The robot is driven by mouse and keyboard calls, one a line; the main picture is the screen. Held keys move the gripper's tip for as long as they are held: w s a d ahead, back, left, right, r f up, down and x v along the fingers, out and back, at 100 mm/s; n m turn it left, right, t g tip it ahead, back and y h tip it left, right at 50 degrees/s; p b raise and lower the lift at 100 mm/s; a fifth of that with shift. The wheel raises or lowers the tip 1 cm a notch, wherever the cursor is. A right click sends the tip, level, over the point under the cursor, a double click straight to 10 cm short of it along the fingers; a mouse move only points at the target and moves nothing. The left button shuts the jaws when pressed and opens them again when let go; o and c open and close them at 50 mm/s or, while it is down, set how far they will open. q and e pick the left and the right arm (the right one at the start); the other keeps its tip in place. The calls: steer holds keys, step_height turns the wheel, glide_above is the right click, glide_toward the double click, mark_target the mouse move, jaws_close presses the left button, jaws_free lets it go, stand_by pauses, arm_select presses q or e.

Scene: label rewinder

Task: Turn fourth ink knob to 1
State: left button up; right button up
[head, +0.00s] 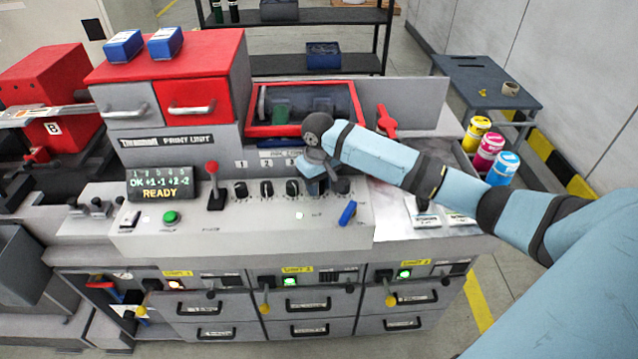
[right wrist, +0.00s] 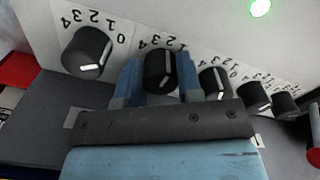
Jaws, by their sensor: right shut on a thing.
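A row of black ink knobs runs along the sloped front panel. My left gripper is not in view.
A display (head: 160,184) reads READY under a row of small values. A red-topped lever (head: 213,180) stands left of the knobs. Ink bottles (head: 489,150) stand at the right.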

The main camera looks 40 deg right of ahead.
mark_target(319, 183)
steer(key=m, duration=0.5)
steer(key=shift+r, duration=0.1)
steer(key=shift+w+m, duration=0.1)
steer(key=shift+m, duration=0.2)
stand_by(0.4)
steer(key=o, duration=0.9)
step_height(319, 183, up, 14)
steer(key=shift+f, duration=0.1)
